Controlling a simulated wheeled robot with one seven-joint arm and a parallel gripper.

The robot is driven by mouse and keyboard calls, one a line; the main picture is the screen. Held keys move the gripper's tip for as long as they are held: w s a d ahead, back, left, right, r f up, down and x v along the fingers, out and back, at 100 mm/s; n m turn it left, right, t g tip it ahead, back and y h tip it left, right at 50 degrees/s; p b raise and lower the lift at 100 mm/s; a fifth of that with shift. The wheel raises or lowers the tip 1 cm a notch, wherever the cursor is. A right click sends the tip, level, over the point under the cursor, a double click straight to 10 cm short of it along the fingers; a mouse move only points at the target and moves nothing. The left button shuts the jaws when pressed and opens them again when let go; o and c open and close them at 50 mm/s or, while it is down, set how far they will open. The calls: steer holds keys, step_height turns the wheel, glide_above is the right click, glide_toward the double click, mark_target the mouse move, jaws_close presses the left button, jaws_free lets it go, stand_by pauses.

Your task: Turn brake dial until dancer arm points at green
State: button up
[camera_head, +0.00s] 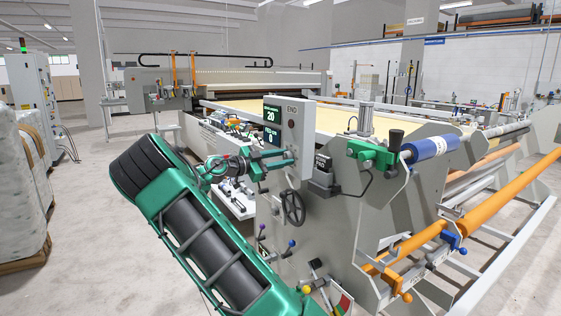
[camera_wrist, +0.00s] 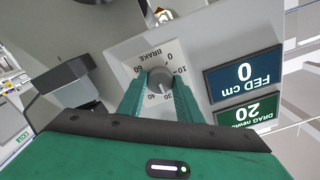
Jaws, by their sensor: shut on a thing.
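The brake dial (camera_wrist: 160,77) is a small grey knob on a pale panel, inside a printed ring of numbers marked BRAKE, upside down in the wrist view. My gripper (camera_wrist: 160,92) has its two green fingers on either side of the knob, shut on it. The knob's pointer is too small to read. In the head view my gripper (camera_head: 284,160) reaches the grey control box (camera_head: 295,128) and hides the dial. A red, white and green plate (camera_head: 342,300) shows low on the machine, partly cut off; I cannot tell where the dancer arm points.
The box's displays (camera_head: 272,125) read drag 20 and fed 0. A black handwheel (camera_head: 292,207) sits below the box. A blue roller (camera_head: 428,148) and orange bars (camera_head: 510,185) are at right. Wrapped white stacks (camera_head: 18,185) stand at left, with open floor between.

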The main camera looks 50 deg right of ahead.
steer(key=shift+w+a+f, duration=0.1)
steer(key=shift+w+a, duration=0.05)
steer(key=o, duration=1)
steer(key=shift+o, duration=0.2)
steer(key=v, duration=1.1)
